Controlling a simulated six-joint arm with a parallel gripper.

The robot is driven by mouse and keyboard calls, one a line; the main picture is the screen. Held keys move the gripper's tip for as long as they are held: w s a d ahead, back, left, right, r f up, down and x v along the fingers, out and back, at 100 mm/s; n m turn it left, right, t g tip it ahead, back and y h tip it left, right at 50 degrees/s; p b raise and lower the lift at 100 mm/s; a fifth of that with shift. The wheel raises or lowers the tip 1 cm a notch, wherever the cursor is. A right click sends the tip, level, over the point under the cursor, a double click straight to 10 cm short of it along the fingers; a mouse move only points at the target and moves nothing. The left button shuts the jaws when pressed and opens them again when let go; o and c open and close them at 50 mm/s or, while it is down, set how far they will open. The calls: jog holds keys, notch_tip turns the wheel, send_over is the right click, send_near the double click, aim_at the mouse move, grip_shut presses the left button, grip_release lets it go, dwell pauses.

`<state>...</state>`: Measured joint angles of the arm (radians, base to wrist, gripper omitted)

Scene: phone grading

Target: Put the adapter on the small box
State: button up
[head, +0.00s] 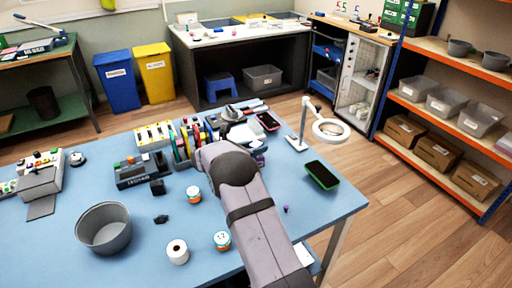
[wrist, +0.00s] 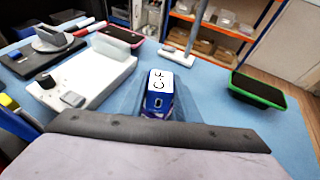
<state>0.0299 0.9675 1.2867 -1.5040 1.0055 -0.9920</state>
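A small blue box with a white top marked in black letters (wrist: 158,82) stands upright just beyond the dark front edge of my gripper (wrist: 160,130) in the wrist view. A pale translucent blue shape surrounds its lower part; I cannot tell what it is. In the head view the box is partly hidden beside my arm (head: 258,147). My gripper's fingers are not clearly visible, and my arm hides them in the head view. I cannot make out the adapter for certain; a small black block (head: 157,187) lies on the table left of my arm.
A white device (wrist: 85,75) stands left of the box, and a green-rimmed phone or tray (wrist: 258,90) lies right. A magnifier lamp (head: 328,130) stands at the table's back right. A grey bin (head: 104,228), label roll (head: 177,251) and round tubs (head: 193,196) stand left.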

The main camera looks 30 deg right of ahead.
jog(key=shift+o, duration=1.4)
jog(key=shift+r, duration=0.15)
jog(key=shift+a+r, duration=0.1)
jog(key=b+v, duration=0.2)
jog(key=v, duration=1)
